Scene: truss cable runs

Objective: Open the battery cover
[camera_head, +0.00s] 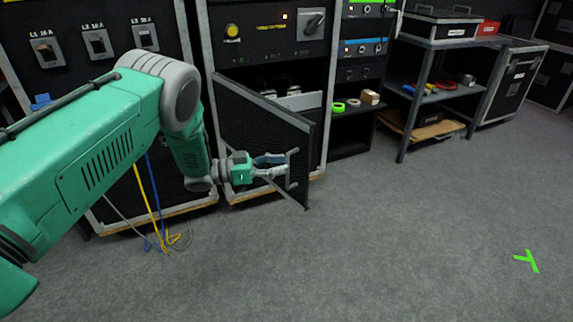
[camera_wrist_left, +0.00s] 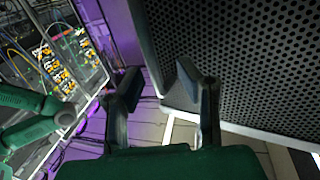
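The battery cover (camera_head: 262,122) is a black perforated panel with a grey edge, standing swung out from the middle rack. A grey bracket-shaped handle (camera_head: 293,168) sits near its free edge. My left gripper (camera_head: 280,165) is in front of the panel with its fingertips close to the handle; I cannot tell whether they touch it. In the left wrist view its two fingers (camera_wrist_left: 160,85) are apart with nothing seen between them, and the perforated panel (camera_wrist_left: 250,55) fills the right side. My right gripper is out of view.
Behind the cover, the rack's lower bay (camera_head: 290,98) is partly visible. Blue and yellow cables (camera_head: 165,240) hang to the floor at left. A shelf cart (camera_head: 435,95) stands at right. The grey floor in front is clear apart from a green tape mark (camera_head: 526,260).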

